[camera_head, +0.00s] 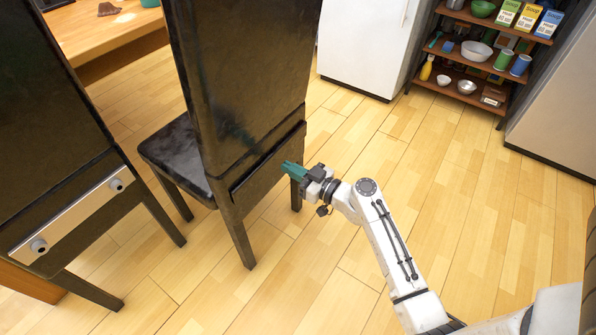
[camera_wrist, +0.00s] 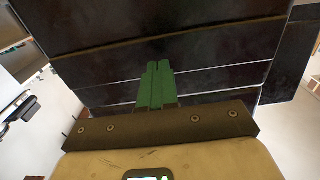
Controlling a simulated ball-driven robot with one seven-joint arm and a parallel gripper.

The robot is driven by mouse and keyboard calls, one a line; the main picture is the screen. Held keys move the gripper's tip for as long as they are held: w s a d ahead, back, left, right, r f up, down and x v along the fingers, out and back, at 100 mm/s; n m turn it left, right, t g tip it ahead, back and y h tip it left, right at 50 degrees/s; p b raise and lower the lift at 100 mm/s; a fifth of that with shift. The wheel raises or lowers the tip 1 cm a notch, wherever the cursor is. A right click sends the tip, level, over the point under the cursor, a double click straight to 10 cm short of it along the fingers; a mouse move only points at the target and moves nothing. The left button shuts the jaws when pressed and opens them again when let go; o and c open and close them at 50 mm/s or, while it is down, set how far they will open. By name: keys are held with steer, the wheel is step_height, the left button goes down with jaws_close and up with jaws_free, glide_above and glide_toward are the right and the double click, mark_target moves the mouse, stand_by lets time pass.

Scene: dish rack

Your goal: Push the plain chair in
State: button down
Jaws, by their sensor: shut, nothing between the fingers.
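The plain chair (camera_head: 240,85) is dark and has a tall back with no metal bar. It stands in the middle of the head view, its back towards me and its seat (camera_head: 175,155) towards the table. My gripper (camera_head: 287,168) is shut, with green fingers at the lower right part of the chair back. In the wrist view the green fingers (camera_wrist: 158,70) are together and point at the dark back panel (camera_wrist: 205,55), which fills much of the picture. I cannot tell whether the fingertips touch it.
Another dark chair (camera_head: 45,130) with a metal bar (camera_head: 75,210) stands at the left. A wooden table (camera_head: 105,35) is at the upper left. A white fridge (camera_head: 365,45) and a shelf (camera_head: 480,60) stand at the back. The wooden floor (camera_head: 480,230) on the right is clear.

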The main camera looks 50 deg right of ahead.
mark_target(275, 161)
steer(key=shift+w, duration=0.5)
steer(key=shift+w, duration=0.15)
steer(key=shift+w+a, duration=0.1)
steer(key=shift+w, duration=0.6)
steer(key=shift+w+a+r, duration=0.1)
steer(key=shift+w+a, duration=0.05)
steer(key=shift+w, duration=0.1)
stand_by(0.9)
steer(key=shift+w+b, duration=0.25)
steer(key=shift+b, duration=0.1)
stand_by(1.2)
steer(key=shift+s+d+f+b, duration=0.1)
steer(key=shift+s+b, duration=0.15)
steer(key=shift+s, duration=0.8)
steer(key=shift+s+d+f+b, duration=0.1)
steer(key=shift+s+b, duration=0.15)
steer(key=shift+s, duration=0.75)
steer(key=shift+s+d+r+b, duration=0.1)
steer(key=shift+s+b, duration=0.55)
steer(key=shift+s, duration=1.45)
